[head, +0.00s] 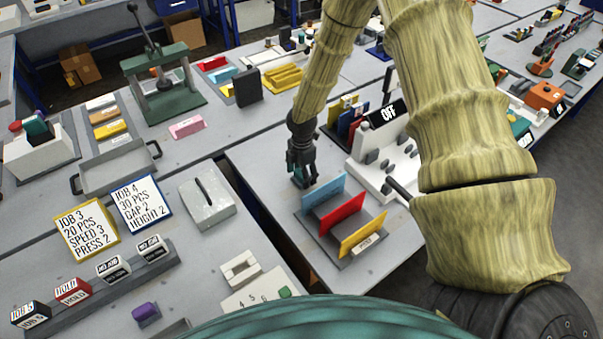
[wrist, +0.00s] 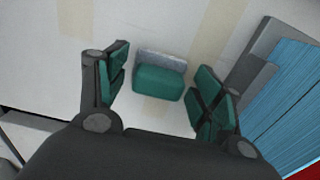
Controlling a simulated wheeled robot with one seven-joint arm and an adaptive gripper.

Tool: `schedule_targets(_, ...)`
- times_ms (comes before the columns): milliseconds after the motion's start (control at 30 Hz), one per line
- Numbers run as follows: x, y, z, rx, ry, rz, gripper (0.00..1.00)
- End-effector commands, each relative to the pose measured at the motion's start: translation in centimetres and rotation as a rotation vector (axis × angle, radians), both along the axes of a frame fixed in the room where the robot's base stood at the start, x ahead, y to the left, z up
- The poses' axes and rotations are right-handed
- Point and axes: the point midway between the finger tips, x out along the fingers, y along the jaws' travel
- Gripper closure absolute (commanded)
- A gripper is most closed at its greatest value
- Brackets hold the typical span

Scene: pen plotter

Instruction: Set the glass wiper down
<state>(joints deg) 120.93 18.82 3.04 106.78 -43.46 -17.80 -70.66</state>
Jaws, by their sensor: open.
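The glass wiper, a small green block with a grey strip along one side (wrist: 158,82), shows in the wrist view on the pale table top, between the fingers of my gripper (wrist: 163,88). Gaps show on both sides of it, so the fingers do not touch it. My gripper is open. In the head view my gripper (head: 302,168) points down at the table, just behind the rack with blue, red and yellow plates (head: 322,222). There the fingers mostly hide the wiper.
The plate rack's blue plate (wrist: 285,110) stands close at the right in the wrist view. A white machine with an OFF sign (head: 384,160) stands right of my gripper. A dark gap between tables (head: 255,215) lies to the left. Bare table (head: 262,160) shows left of my gripper.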

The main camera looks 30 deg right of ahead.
Motion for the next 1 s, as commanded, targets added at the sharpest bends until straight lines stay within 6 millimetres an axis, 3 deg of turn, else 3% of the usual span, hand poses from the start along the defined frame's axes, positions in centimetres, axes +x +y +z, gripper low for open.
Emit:
schedule_targets(267,0.1,0.0,1.6,0.001,-0.003,-0.001,0.33)
schedule_targets(1000,0.1,0.0,10.3,0.000,-0.003,-0.001,0.33)
